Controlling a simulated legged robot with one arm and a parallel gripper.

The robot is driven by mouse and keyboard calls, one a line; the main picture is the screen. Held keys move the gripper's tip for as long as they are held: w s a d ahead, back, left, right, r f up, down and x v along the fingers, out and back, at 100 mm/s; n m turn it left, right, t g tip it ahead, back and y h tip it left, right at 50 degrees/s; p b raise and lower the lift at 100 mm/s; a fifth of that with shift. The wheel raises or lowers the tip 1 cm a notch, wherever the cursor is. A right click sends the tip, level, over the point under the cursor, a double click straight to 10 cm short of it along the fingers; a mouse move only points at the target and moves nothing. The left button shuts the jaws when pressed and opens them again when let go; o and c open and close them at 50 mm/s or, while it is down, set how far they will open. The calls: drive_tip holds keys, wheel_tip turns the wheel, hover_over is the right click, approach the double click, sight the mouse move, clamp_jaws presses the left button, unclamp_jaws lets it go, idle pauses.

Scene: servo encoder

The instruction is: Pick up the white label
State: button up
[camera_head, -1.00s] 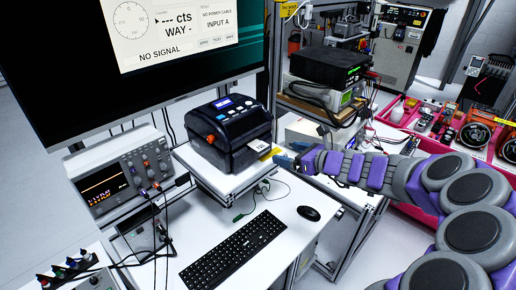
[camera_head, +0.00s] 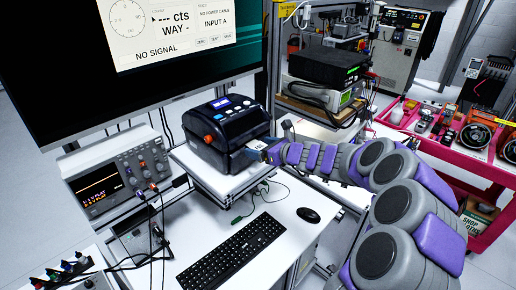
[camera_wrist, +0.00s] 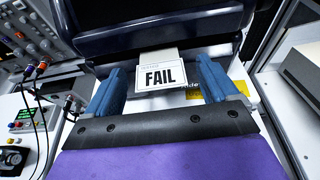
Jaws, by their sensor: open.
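The white label (camera_wrist: 161,76) reads "FAIL" and sticks out of the front of the black label printer (camera_wrist: 150,22) in the wrist view. In the head view the label (camera_head: 257,145) shows at the printer's (camera_head: 228,136) lower right side. My gripper (camera_wrist: 160,82) is open, with one blue finger on each side of the label. The fingers appear apart from the label's edges. In the head view my gripper (camera_head: 271,151) is right at the label, and its fingertips are partly hidden.
The printer stands on a white shelf (camera_head: 205,176) above a desk with a keyboard (camera_head: 233,248) and mouse (camera_head: 308,214). A large monitor (camera_head: 60,75) and an oscilloscope (camera_head: 117,180) are at the left. Loose cables hang below the shelf.

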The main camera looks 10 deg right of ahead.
drive_tip(key=shift+c, duration=0.2)
drive_tip(key=c, duration=1.4)
